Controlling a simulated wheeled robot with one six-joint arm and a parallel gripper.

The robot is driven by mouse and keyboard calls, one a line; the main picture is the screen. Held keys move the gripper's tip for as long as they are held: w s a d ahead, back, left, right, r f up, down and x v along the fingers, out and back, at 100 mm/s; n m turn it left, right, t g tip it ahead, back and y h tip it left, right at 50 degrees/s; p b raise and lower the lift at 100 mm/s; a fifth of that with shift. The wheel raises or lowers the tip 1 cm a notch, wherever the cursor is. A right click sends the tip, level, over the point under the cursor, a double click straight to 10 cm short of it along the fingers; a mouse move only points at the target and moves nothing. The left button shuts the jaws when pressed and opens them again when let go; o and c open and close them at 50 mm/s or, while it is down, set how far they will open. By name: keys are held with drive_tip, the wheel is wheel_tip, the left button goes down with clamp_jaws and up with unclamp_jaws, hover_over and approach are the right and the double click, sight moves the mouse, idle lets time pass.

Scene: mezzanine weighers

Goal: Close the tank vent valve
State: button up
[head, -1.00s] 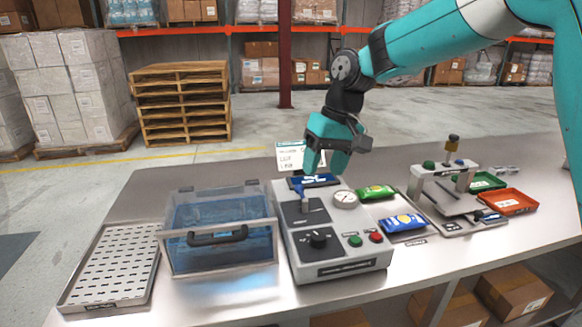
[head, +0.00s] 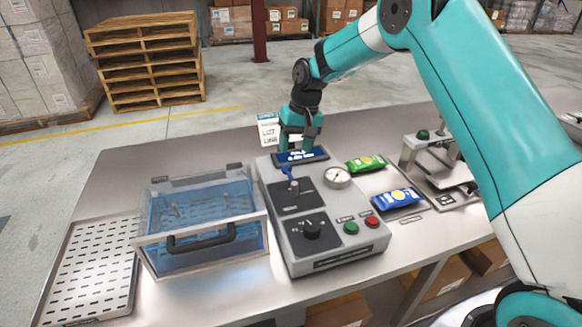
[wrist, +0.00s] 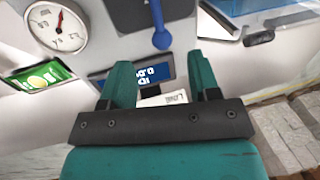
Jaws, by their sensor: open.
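The grey control box (head: 347,244) stands on the steel bench. Its valve lever (head: 291,181) is blue and sits on a dark plate in the upper left part of the panel; in the wrist view the blue lever (wrist: 160,30) points toward my gripper, its rounded end near the display. My gripper (head: 296,143) is at the back edge of the box, behind the blue display (head: 301,156). In the wrist view my gripper (wrist: 160,80) is open and empty, its fingers on either side of the display (wrist: 153,76), apart from the lever.
A pressure gauge (head: 337,176), black knob (head: 312,229), green button (head: 351,228) and red button (head: 372,221) share the panel. A clear lidded tank (head: 203,256) stands left, then a perforated tray (head: 93,270). Green (head: 366,163) and blue packets (head: 397,198) lie right. A lot card (head: 268,131) stands behind.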

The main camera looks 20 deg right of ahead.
sight(290, 172)
drive_tip(key=f, duration=0.2)
drive_tip(key=a+f+p, duration=0.1)
drive_tip(key=f, duration=0.5)
drive_tip(key=shift+a+f+p, duration=0.25)
drive_tip(key=shift+a+p, duration=0.1)
drive_tip(key=shift+p, duration=0.05)
clamp_jaws()
